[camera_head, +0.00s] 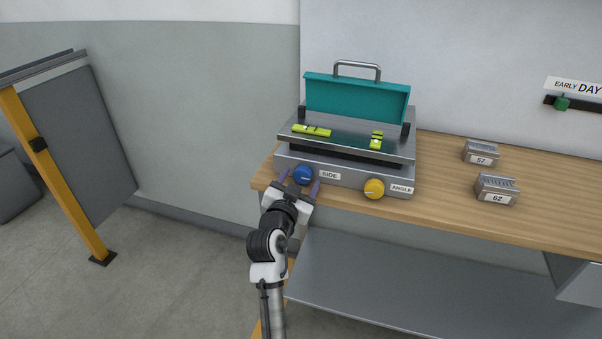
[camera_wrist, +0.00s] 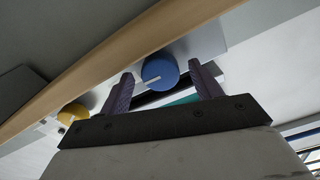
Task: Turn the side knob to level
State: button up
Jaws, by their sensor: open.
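The side knob is blue with a white pointer line. It sits on the front of a grey metal machine (camera_head: 345,174), left of the SIDE label (camera_head: 329,175), in the head view (camera_head: 302,175). In the wrist view the knob (camera_wrist: 160,73) lies between my two purple fingers. My gripper (camera_head: 300,183) is open around the knob, one finger on each side, with gaps showing; contact cannot be seen. A yellow-green level vial (camera_head: 312,131) lies on the machine's top at left, and a second vial (camera_head: 376,141) at right. Their bubbles are too small to read.
A yellow knob (camera_head: 374,189) beside the ANGLE label sits to the right on the same front. A teal lid (camera_head: 357,100) stands up behind. Two metal blocks marked 57 (camera_head: 481,153) and 62 (camera_head: 497,190) stand on the wooden bench (camera_head: 440,185). A grey shelf (camera_head: 400,280) lies below.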

jog(key=shift+w+d, duration=0.25)
jog(key=shift+w, duration=0.45)
jog(key=c, duration=1)
jog(key=shift+n, duration=0.4)
jog(key=n+p, duration=0.1)
jog(key=n, duration=0.2)
jog(key=shift+n+p, duration=0.35)
jog(key=shift+n, duration=1.55)
